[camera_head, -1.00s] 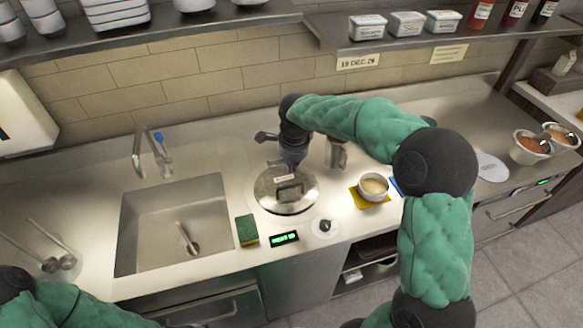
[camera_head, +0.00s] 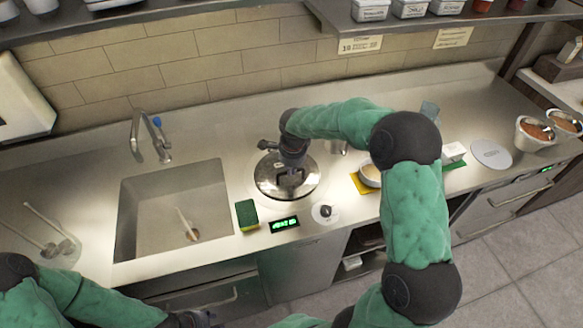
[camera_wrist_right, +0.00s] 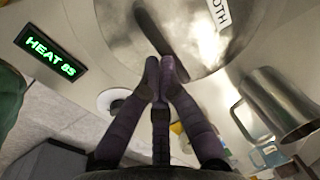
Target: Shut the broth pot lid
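The round steel broth pot lid (camera_head: 266,184) lies over the well in the counter, left of the yellow mat. It looks flat; I cannot tell whether its rim sits flush. In the right wrist view the lid (camera_wrist_right: 115,30) carries a dark bar handle (camera_wrist_right: 152,27) and a white label ending in "OTH". My right gripper (camera_head: 292,168) is low over the lid's middle. Its fingertips (camera_wrist_right: 161,68) are together beside the near end of the handle, with the handle not between them; contact is unclear. My left gripper (camera_head: 192,318) is partly seen at the bottom edge; its fingers are unclear.
A sink (camera_head: 140,225) is at left. A green sponge (camera_head: 247,216), a lit heat display (camera_head: 284,224) and a knob (camera_head: 325,212) lie in front of the lid. A bowl (camera_head: 369,176) on a yellow mat (camera_head: 361,187) and a steel cup (camera_wrist_right: 285,105) stand close to its right.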

